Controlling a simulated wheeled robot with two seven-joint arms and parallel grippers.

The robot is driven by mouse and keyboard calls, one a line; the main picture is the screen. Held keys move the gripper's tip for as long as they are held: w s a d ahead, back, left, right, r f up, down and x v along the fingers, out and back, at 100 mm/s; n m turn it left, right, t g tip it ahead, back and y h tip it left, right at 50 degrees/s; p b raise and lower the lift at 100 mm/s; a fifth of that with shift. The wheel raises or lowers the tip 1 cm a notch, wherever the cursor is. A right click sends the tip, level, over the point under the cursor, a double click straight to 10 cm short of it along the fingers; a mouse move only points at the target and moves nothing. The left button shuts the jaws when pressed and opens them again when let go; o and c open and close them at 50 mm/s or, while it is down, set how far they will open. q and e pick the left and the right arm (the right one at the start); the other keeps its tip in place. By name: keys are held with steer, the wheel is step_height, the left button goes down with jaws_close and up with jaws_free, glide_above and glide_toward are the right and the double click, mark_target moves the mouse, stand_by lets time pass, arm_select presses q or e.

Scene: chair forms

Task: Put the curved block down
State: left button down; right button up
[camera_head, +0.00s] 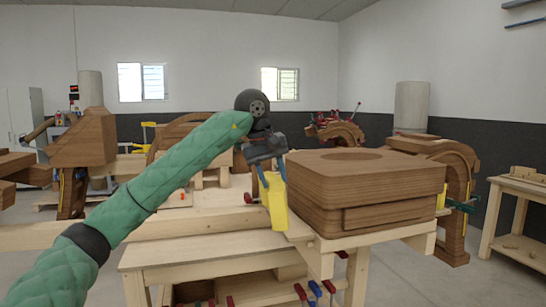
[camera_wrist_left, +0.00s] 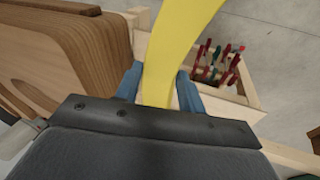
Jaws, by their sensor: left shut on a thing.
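The curved block (camera_head: 277,204) is yellow and hangs below my left gripper (camera_head: 269,172) in the head view. My left gripper is shut on it, close to the left side of a big brown wooden form. In the left wrist view the curved block (camera_wrist_left: 176,45) runs up from between the two blue fingers of the left gripper (camera_wrist_left: 160,90) and bends to the right at the top. In the head view its lower end is near the edge of the wooden bench (camera_head: 215,247); I cannot tell whether it touches. My right gripper is not seen.
The stacked brown form (camera_head: 365,180) fills the bench's right part, close beside my left gripper. Several clamps (camera_wrist_left: 218,65) stand in a wooden rack at right in the wrist view. A second table (camera_head: 520,190) stands at far right. Bare bench top lies left of the block.

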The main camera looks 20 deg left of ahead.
arm_select(q)
steer(key=s+d+f+m, duration=0.1)
steer(key=s+f, duration=0.3)
steer(key=f, duration=0.9)
steer(key=s+d+f+m+g, duration=0.1)
steer(key=s+f+m, duration=0.2)
steer(key=f, duration=1.1)
steer(key=s+d+f+m+h, duration=0.1)
steer(key=s+f, duration=0.4)
steer(key=f, duration=0.9)
steer(key=shift+d+m, duration=0.25)
steer(key=shift+m, duration=0.15)
steer(key=shift+s+r, duration=0.1)
